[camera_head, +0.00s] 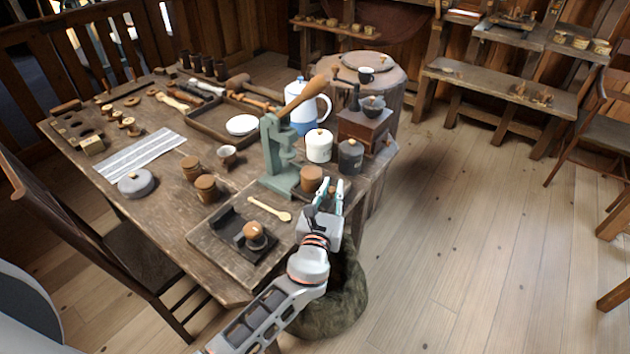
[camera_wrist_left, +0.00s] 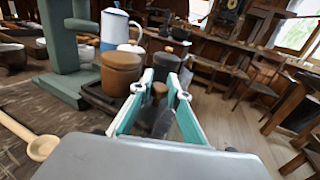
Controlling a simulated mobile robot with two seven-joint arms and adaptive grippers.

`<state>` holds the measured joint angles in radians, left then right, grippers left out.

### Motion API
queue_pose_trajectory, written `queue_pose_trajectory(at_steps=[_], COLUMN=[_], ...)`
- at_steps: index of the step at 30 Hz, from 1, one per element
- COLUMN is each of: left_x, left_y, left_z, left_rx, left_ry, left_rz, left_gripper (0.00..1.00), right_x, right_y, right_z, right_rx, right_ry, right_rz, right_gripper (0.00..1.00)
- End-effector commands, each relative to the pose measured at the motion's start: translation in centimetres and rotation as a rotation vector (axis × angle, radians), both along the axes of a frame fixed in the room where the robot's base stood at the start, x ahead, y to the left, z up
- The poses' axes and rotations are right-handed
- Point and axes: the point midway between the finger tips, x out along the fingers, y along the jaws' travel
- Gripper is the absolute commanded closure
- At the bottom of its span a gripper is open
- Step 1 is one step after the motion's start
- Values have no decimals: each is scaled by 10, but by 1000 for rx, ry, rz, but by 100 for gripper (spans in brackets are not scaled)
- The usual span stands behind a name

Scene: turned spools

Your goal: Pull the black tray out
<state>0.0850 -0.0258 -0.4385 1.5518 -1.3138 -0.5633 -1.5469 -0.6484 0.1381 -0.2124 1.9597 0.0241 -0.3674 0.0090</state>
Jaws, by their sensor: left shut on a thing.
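The black tray (camera_head: 345,187) lies at the right edge of the wooden table, partly hidden by my left gripper. In the left wrist view its dark rim (camera_wrist_left: 96,97) runs towards my left finger. A brown lidded jar (camera_head: 312,179) stands on it; the jar (camera_wrist_left: 120,72) also shows in the wrist view. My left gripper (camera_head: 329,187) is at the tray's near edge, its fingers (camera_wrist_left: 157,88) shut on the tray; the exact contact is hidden. A small brown-topped thing shows between the fingers. My right gripper is not in view.
White (camera_head: 319,146) and dark grey (camera_head: 350,157) canisters stand behind. Open floor lies to the right.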

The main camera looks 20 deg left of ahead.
Motion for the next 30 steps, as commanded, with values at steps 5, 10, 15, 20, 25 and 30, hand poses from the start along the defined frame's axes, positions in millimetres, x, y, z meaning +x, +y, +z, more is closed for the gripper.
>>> queue_pose_trajectory(at_steps=[5, 10, 15, 20, 25, 30], left_x=[-6, -6, -6, -5, -8, -28], left_y=[-15, -15, -15, -14, -14, -15], left_z=[0, 0, 0, 0, 0, -1], left_rx=[-1, 0, 0, 0, 0, 1], left_ry=[0, 0, 0, 0, 0, 1], left_rz=[-1, 0, 0, 0, 1, 1], left_gripper=[100, 100, 76, 76, 76, 76], right_x=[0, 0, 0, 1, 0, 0], right_y=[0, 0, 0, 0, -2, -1], right_z=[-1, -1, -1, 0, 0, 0], right_rx=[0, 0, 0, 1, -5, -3], right_ry=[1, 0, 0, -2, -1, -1], right_rz=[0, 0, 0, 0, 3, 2], right_gripper=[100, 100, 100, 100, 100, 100])
